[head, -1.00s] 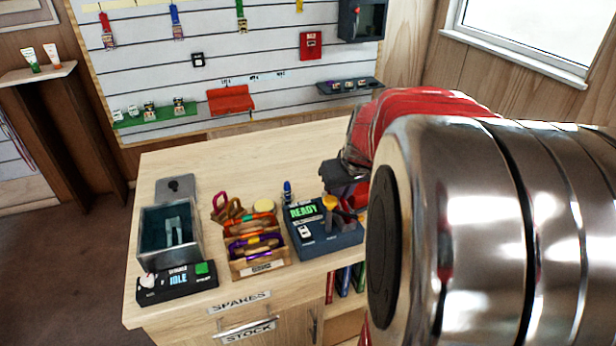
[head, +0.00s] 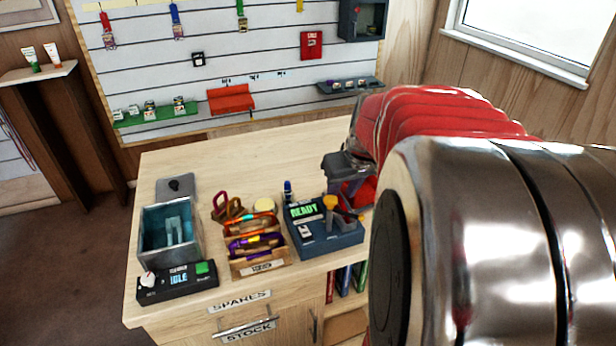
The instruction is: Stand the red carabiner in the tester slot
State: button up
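The tester appears to be the blue-grey box (head: 325,238) with a lit green display and an orange knob, at the right of the bench. Dark upright parts stand at its right side; its slot is not clear to see. A dark red loop (head: 220,205), which looks like the red carabiner, stands at the back left of the wooden gear tray (head: 262,268), beside a brownish loop. My gripper (head: 347,185) is above and behind the tester's right side, pointing down. My arm partly hides it, so I cannot see whether its fingers are apart or hold anything.
Orange and purple carabiners (head: 255,240) fill the tray. A blue-lined open tank (head: 170,235) with a control box reading IDLE (head: 178,282) stands at the left. The back of the bench is clear.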

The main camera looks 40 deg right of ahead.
jog(key=v, duration=1.1)
jog(key=shift+r, duration=0.2)
notch_tip(320, 180, up, 4)
jog(key=w+a, duration=0.1)
jog(key=w, duration=0.2)
jog(key=a+f, duration=0.2)
jog(key=a, duration=0.6)
jog(key=s+a+f+n, duration=0.1)
jog(key=s+a+f, duration=0.1)
jog(key=a, duration=0.3)
jog(key=s+a+f+n+y, duration=0.1)
jog(key=s+a+f, duration=0.2)
jog(key=a, duration=0.3)
jog(key=s+a+f+n+t, duration=0.1)
jog(key=s+a+f, duration=0.2)
jog(key=a+f, duration=0.1)
jog(key=shift+a+f, duration=0.2)
jog(key=shift+a, duration=0.7)
